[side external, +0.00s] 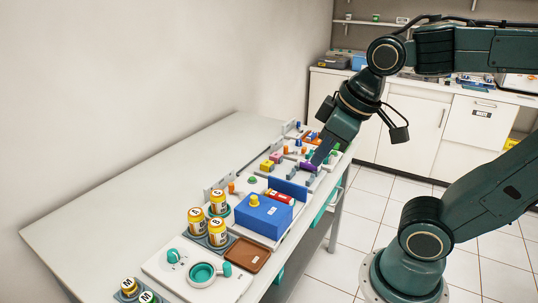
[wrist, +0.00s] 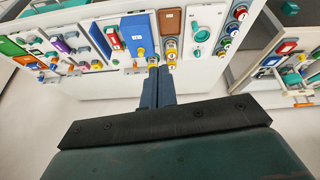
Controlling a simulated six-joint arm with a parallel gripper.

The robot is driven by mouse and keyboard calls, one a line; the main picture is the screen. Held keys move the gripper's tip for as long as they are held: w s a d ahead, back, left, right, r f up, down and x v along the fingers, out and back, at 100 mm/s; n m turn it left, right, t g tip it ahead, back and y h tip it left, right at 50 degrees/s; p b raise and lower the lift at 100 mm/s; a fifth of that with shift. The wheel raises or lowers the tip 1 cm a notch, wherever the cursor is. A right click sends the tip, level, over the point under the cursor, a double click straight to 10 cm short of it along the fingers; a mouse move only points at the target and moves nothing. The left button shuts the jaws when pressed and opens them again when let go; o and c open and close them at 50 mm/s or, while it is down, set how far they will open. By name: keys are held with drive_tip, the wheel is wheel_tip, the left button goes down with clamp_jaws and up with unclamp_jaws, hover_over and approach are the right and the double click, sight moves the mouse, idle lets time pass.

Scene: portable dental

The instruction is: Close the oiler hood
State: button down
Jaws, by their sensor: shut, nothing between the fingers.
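A blue box (side external: 262,216) with a yellow knob (side external: 254,200) stands on the bench; it also shows in the wrist view (wrist: 140,31). Beside it a blue panel (side external: 289,187) stands upright, with a red part (side external: 279,196) in front of it. This panel looks like a raised hood, but I cannot tell for sure that it is the oiler's. The panel also shows in the wrist view (wrist: 99,40). My gripper (side external: 320,157) is above the far part of the bench, beyond the blue box. In the wrist view its fingers (wrist: 158,72) are together and empty.
The white bench (side external: 140,170) is bare along its wall side. Small coloured parts (side external: 277,157) crowd the far end. White cabinets (side external: 415,130) stand behind.

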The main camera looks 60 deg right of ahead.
drive_tip(key=w+f+n+g+h, duration=0.1)
drive_tip(key=w+f+n, duration=0.3)
drive_tip(key=w, duration=0.4)
drive_tip(key=w+f+n+g, duration=0.3)
drive_tip(key=w+f+n, duration=0.2)
drive_tip(key=w, duration=0.2)
drive_tip(key=w+f+n+g+h, duration=0.1)
drive_tip(key=w+f+n, duration=0.3)
drive_tip(key=w, duration=0.4)
drive_tip(key=shift+w+a+f+n+g+h, duration=0.2)
drive_tip(key=shift+w+a+n+g+h, duration=0.1)
drive_tip(key=shift+w+g, duration=0.1)
drive_tip(key=shift+f, duration=0.1)
approach(249, 207)
drive_tip(key=f, duration=0.2)
drive_tip(key=a+f, duration=0.1)
drive_tip(key=f, duration=0.1)
drive_tip(key=a+f, duration=0.1)
drive_tip(key=shift+w+a+f, duration=0.2)
drive_tip(key=shift+w+f, duration=0.1)
drive_tip(key=shift+f, duration=0.1)
drive_tip(key=shift+s+d+r, duration=0.1)
drive_tip(key=shift+s+d, duration=0.15)
drive_tip(key=shift+d, duration=0.8)
drive_tip(key=shift+s+d, duration=0.2)
drive_tip(key=shift+d, duration=0.65)
